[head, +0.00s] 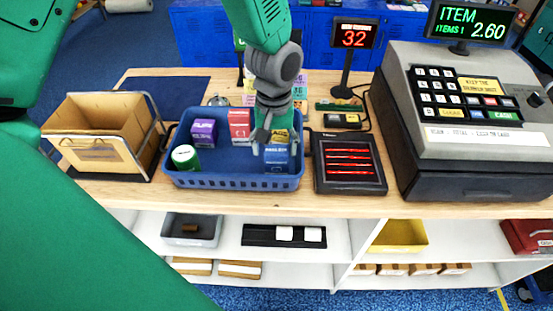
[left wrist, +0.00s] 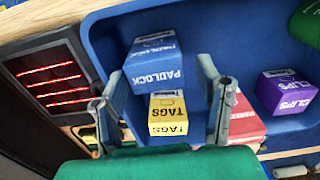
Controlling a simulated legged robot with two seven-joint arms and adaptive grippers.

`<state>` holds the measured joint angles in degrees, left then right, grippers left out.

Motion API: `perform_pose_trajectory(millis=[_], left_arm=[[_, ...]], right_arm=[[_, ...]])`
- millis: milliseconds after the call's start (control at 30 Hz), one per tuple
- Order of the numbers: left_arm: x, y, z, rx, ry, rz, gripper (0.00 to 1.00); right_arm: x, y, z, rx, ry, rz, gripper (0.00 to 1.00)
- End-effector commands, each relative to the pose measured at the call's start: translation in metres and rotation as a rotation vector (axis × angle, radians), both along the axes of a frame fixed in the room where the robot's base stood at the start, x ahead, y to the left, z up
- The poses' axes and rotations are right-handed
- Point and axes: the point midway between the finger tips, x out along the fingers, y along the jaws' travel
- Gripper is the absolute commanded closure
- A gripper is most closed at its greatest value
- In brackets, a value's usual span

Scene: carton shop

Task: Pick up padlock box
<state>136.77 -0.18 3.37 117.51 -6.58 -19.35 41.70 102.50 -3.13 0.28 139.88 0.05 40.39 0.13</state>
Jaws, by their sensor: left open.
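The blue padlock box (head: 277,160) stands in the front right part of the blue basket (head: 235,182). In the left wrist view the padlock box (left wrist: 154,64) shows its lettered face and top, beside the yellow tags box (left wrist: 168,114). My left gripper (head: 274,148) is over that corner of the basket, pointing down, its fingers apart and partly covering the padlock box in the head view. In the left wrist view the gripper (left wrist: 164,95) is open, with the padlock and tags boxes between and beyond its fingers. I cannot tell if a finger touches either. My right gripper is not in view.
The basket also holds a purple clips box (head: 204,132), a red box (head: 240,126) and a green can (head: 185,158). A card-like black panel with red lines (head: 349,164) is close to the right. A cash register (head: 460,120) and an open carton (head: 103,130) flank them.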

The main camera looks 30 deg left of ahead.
Motion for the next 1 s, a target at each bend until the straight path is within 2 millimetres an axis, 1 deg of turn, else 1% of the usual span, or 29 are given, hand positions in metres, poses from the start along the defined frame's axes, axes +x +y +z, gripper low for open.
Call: perform_pose_trajectory(millis=[33, 167, 233, 500, 633, 800, 833, 867, 900, 933, 967, 1000], left_arm=[[0.0, 0.0, -0.005, 0.001, 0.001, -0.001, 0.41], [-0.001, -0.001, -0.011, 0.001, 0.0, -0.001, 0.41], [-0.001, -0.001, -0.017, 0.001, 0.001, -0.002, 0.41], [0.004, 0.001, -0.055, 0.001, 0.001, -0.001, 0.41], [0.004, 0.002, -0.061, 0.0, -0.001, -0.001, 0.41], [0.003, 0.001, -0.061, 0.0, -0.002, -0.001, 0.41], [0.003, 0.001, -0.061, 0.0, -0.002, -0.001, 0.48], [0.003, 0.001, -0.061, 0.0, -0.002, -0.001, 0.59], [0.003, 0.001, -0.061, 0.0, -0.002, -0.001, 0.73], [0.003, 0.001, -0.061, 0.0, -0.002, -0.001, 0.84], [0.003, 0.001, -0.061, 0.001, -0.002, -0.001, 0.88], [0.003, 0.001, -0.061, 0.001, -0.001, -0.001, 0.88]], right_arm=[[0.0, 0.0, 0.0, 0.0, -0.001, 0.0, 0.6], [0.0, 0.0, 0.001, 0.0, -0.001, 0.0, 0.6], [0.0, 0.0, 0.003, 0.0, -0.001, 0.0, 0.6], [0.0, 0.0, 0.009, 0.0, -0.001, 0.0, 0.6], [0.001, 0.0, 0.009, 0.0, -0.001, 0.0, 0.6], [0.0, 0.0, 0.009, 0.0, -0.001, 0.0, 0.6], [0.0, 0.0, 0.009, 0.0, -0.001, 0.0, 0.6], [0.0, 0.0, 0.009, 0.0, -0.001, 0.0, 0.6], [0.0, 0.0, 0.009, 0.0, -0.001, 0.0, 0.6], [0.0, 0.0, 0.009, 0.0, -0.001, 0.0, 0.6], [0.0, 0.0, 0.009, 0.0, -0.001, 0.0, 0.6], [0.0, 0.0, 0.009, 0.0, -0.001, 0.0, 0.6]])
